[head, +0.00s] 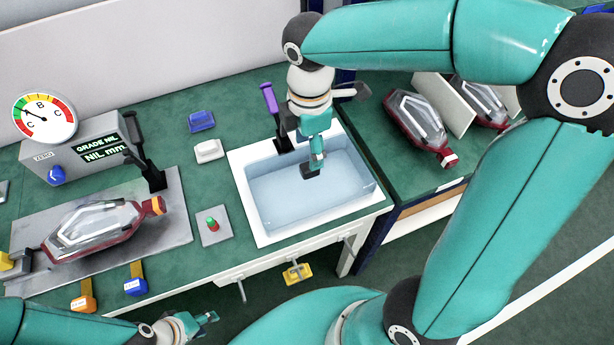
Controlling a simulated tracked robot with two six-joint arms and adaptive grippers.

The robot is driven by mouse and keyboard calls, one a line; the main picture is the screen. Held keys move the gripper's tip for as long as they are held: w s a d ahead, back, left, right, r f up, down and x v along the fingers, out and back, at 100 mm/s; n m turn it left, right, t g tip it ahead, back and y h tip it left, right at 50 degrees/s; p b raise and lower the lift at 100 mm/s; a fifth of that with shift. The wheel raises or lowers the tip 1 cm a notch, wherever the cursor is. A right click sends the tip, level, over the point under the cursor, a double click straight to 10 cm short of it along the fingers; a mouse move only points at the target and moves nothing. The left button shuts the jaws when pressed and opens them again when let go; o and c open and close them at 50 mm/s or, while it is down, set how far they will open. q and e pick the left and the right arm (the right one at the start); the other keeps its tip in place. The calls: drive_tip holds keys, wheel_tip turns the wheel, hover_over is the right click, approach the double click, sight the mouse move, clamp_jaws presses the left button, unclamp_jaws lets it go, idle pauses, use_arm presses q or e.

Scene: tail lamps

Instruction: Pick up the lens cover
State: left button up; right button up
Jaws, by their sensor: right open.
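A clear lens cover with a dark red rim (95,228) lies on the grey plate of the gauge stand at the left. Two similar clear, red-rimmed pieces rest at the right, one in front (416,122) and one behind a pale divider (481,103). Which one the task means is not clear. My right gripper (312,168) points down over the water basin (262,232), with no lens cover in it. Its dark fingertips are small against the water; it is open. My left gripper (208,318) is low at the bottom left, apart from every cover; its finger gap is unclear.
The gauge stand (75,150) has a dial and a black lever clamp (150,172). A purple-handled lever (271,100) stands at the basin's back edge. Blue (201,121) and white (209,150) blocks and a button plate (214,238) sit between.

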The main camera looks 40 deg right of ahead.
sight(310, 178)
wheel_tip(310, 178, down, 7)
drive_tip(key=shift+w+d+f, duration=0.1)
drive_tip(key=shift+d+f, duration=0.05)
clamp_jaws()
idle(0.6)
